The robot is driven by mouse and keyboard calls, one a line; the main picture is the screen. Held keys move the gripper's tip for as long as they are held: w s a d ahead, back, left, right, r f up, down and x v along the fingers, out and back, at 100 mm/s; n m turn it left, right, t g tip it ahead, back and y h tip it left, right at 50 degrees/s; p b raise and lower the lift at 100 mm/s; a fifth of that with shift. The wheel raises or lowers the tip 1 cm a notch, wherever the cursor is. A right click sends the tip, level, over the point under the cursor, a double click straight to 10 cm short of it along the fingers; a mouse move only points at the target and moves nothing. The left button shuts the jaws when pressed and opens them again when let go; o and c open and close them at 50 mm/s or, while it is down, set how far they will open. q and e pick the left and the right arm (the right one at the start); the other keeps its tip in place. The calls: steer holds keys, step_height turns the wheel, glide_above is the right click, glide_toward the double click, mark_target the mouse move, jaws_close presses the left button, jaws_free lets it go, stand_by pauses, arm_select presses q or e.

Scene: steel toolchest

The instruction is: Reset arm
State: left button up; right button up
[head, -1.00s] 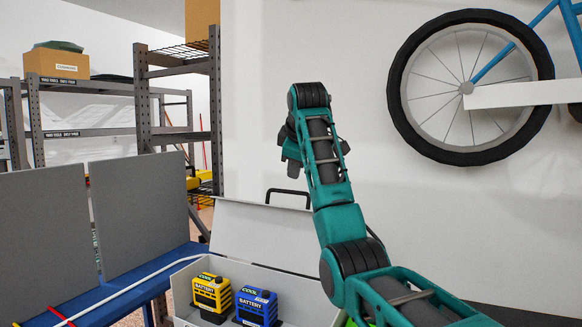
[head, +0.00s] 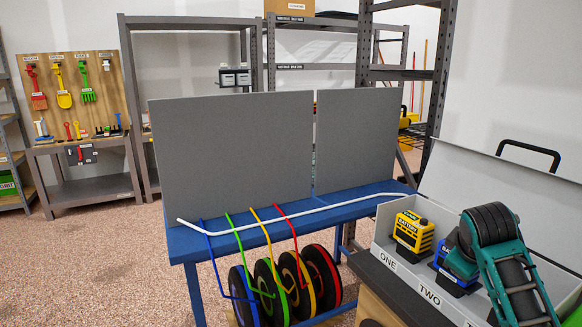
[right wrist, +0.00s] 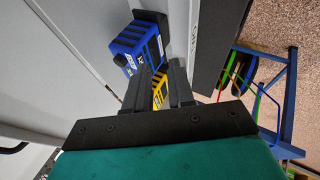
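My right arm (head: 510,275) comes in at the lower right of the head view, over the grey toolchest (head: 408,272). Its gripper is mostly hidden there behind the arm's own links. In the right wrist view, my right gripper (right wrist: 159,84) shows two dark fingers apart with nothing held between them. A yellow battery (head: 413,232) stands upright by the label ONE. A blue battery (head: 447,262) by the label TWO is partly covered by my arm. The right wrist view also shows the blue battery (right wrist: 137,47) and the yellow battery (right wrist: 160,95) beyond the fingers. My left gripper is not in view.
The toolchest's raised lid (head: 500,190) stands behind the batteries. A blue table (head: 352,212) with grey panels (head: 235,150) and several coloured hooks and wheels stands to the left. A tool board (head: 75,95) and shelves line the back. Floor is open at left.

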steer(key=s+a+f+m+g+y, duration=0.1)
steer(key=s+a+f, duration=0.4)
steer(key=s, duration=0.5)
steer(key=s+a+f+m+g+y, duration=0.15)
steer(key=s+a+f, duration=0.35)
steer(key=s, duration=0.5)
steer(key=s+a+f+m+y, duration=0.1)
steer(key=s+a+f+y, duration=0.1)
steer(key=s+a+f, duration=0.6)
steer(key=w+f+t+y, duration=0.1)
steer(key=w+f+t, duration=0.4)
steer(key=f+t, duration=0.1)
steer(key=shift+a+f+t+y, duration=0.2)
steer(key=shift+a+t+y, duration=0.15)
steer(key=shift+a+t, duration=0.1)
